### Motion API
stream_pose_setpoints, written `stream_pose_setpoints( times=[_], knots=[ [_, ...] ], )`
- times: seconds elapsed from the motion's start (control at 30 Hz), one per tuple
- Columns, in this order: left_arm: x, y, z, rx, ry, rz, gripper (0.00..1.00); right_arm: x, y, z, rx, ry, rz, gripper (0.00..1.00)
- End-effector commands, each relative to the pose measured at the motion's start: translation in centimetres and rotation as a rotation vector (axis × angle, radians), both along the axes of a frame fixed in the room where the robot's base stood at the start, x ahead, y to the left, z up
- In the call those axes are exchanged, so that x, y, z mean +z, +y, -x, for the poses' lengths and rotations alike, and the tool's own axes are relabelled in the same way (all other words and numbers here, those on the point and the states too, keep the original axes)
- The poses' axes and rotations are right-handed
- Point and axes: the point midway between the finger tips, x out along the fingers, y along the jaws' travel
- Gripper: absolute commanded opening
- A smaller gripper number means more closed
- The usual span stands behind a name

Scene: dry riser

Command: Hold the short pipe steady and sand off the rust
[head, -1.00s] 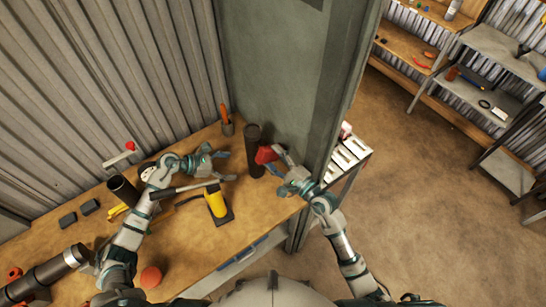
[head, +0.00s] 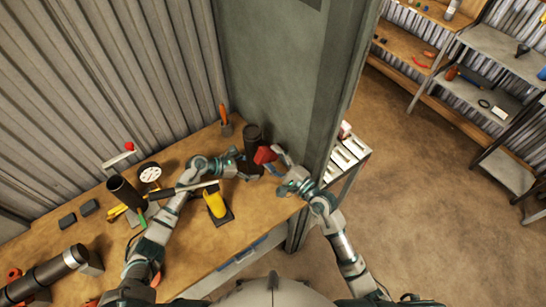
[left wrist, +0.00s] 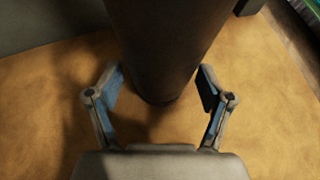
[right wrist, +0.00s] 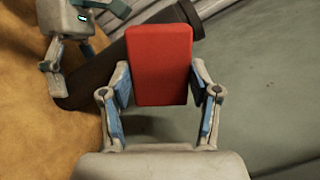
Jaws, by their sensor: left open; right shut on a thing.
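The short pipe (head: 253,134) is a dark upright tube standing on the wooden bench near the grey post. My left gripper (head: 250,168) is open at its lower part. In the left wrist view the pipe (left wrist: 163,45) stands between the two open fingers (left wrist: 158,92), low down near the bench; clear gaps show on both sides. My right gripper (head: 279,160) is shut on a red block (head: 264,155), which is beside the pipe's right side. In the right wrist view the red block (right wrist: 160,65) hides part of the pipe (right wrist: 95,75); whether they touch I cannot tell.
A yellow tool (head: 215,203) on a dark base stands below my left forearm. A wider dark tube (head: 122,190) and a white dial (head: 149,172) are at the left. A cup with an orange-handled tool (head: 226,127) stands behind. The grey post (head: 315,150) is close on the right.

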Motion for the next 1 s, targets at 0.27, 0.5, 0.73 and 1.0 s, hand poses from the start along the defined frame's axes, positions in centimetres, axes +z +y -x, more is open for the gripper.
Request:
stream_pose_setpoints(
  times=[0.27,0.5,0.73,1.0],
  knots=[
    [-0.41,-0.77,-0.25,0.001,0.0,0.0,0.8,0.01,0.03,0.01,0.0,0.0,0.0,0.34],
    [-0.4,-0.75,-0.23,0.0,0.0,0.0,0.62,0.0,0.02,0.01,0.0,0.0,0.0,0.34],
    [-0.4,-0.74,-0.25,0.001,0.0,0.0,0.43,0.0,0.0,-0.02,0.0,0.0,0.0,0.34],
    [-0.38,-0.76,-0.28,0.0,-0.002,0.001,0.43,-0.01,0.0,-0.03,0.0,0.0,0.0,0.34]
  ],
)
